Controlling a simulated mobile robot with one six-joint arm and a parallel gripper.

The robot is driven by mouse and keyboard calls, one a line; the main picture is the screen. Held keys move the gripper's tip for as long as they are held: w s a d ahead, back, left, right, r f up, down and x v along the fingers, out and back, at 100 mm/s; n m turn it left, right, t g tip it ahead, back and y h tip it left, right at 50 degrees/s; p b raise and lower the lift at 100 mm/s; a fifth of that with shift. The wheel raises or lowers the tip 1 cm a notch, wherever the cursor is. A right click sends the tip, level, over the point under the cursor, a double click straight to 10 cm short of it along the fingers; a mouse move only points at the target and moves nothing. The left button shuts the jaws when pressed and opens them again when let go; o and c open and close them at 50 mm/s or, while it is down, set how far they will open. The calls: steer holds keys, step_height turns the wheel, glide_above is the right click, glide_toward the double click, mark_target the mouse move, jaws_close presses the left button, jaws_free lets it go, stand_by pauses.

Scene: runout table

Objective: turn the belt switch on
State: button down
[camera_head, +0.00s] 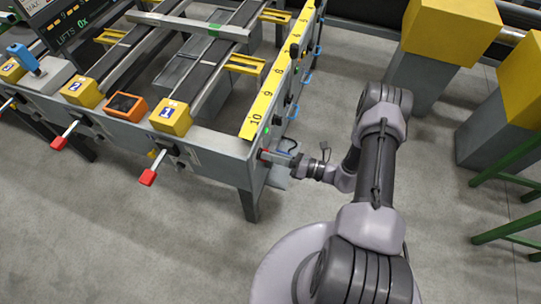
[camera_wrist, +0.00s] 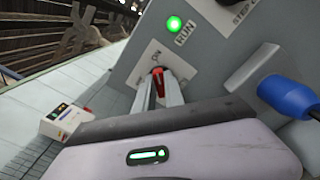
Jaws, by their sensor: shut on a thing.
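The belt switch (camera_wrist: 157,71) is a small red lever on a pale plate marked ON, on the grey end panel of the runout table. In the wrist view my gripper (camera_wrist: 159,80) is shut on the lever, with one grey finger on each side of it. The fingers hide part of the lever and its plate. A green lamp (camera_wrist: 174,24) marked RUN is lit beside the plate. In the head view my gripper (camera_head: 276,157) reaches the table's near right corner, where a bit of red shows at the tips.
A blue knob or plug (camera_wrist: 287,97) sticks out of the panel close to the right of my fingers. Red-tipped levers (camera_head: 148,177) stick out along the table's front. Yellow-topped grey blocks (camera_head: 446,30) and a green frame (camera_head: 508,185) stand at the right. The floor in front is clear.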

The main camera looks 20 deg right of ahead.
steer(key=shift+m, duration=0.4)
steer(key=c, duration=1.4)
jaws_free()
steer(key=shift+c, duration=0.2)
steer(key=p+v, duration=0.3)
steer(key=v, duration=1.4)
steer(key=shift+s+d, duration=0.15)
